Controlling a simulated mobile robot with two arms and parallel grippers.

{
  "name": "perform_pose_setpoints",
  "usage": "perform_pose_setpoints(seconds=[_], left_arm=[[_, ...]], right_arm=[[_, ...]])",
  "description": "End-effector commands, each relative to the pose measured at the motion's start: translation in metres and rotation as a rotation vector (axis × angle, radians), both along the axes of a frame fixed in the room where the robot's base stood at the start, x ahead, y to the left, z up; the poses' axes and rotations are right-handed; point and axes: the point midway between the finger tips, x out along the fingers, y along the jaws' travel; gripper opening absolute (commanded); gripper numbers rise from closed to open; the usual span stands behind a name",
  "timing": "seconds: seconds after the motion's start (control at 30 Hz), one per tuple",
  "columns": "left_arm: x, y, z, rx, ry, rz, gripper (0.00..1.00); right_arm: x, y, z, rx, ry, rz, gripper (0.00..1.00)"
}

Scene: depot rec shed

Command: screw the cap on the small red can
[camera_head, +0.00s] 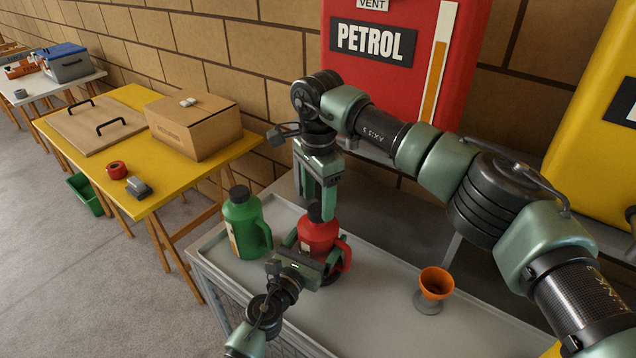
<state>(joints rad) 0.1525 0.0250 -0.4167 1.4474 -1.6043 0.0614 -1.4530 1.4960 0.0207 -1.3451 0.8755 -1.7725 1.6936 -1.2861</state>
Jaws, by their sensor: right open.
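The small red can (318,235) stands upright on the grey tray-topped bench, its handle to the right. A black cap (315,212) is at the top of its neck; I cannot tell how tightly it sits. My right gripper (317,203) points down over the can, its jaws open at the cap, with one finger hiding part of it. My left gripper (312,250) comes in low from the front, its fingers on either side of the can's body, seemingly closed on it. The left hand hides the can's lower front.
A green can (243,224) with a dark cap stands close left of the red can. An orange funnel (436,284) is on the bench (375,310) to the right. A red petrol tank (395,60) rises behind. A yellow table (150,195) with a cardboard box (195,125) is at left.

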Motion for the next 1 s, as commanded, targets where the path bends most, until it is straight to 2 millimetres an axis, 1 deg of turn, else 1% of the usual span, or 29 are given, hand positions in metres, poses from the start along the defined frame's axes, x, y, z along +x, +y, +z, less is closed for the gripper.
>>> perform_pose_setpoints(seconds=[0.03, 0.2, 0.5, 0.53, 0.73, 0.87, 0.97, 1.0], left_arm=[[-0.001, -0.001, -0.001, -0.001, 0.003, -0.002, 0.0], [-0.001, -0.001, -0.001, -0.001, 0.003, -0.002, 0.0], [-0.001, -0.001, -0.001, -0.001, 0.003, -0.002, 0.0], [-0.001, -0.001, -0.001, -0.001, 0.003, -0.002, 0.0], [-0.001, -0.001, -0.001, -0.001, 0.003, -0.002, 0.0], [-0.001, -0.001, -0.001, -0.001, 0.003, -0.002, 0.0], [-0.001, -0.001, -0.001, 0.0, 0.002, -0.002, 0.0], [-0.001, -0.001, -0.001, 0.0, 0.002, -0.002, 0.0]], right_arm=[[0.0, 0.0, -0.007, 0.0, 0.002, 0.0, 0.59], [0.0, 0.0, -0.019, -0.001, 0.001, 0.0, 0.59], [0.0, 0.0, -0.021, -0.001, -0.001, 0.0, 0.59], [0.0, 0.0, -0.021, -0.001, -0.001, 0.0, 0.56], [0.0, 0.0, -0.021, -0.001, -0.001, 0.0, 0.01], [0.0, 0.0, -0.021, -0.001, -0.001, -0.019, 0.0], [0.0, 0.0, -0.021, 0.0, -0.001, -0.127, 0.0], [0.0, 0.0, -0.021, 0.0, -0.001, -0.2, 0.0]])
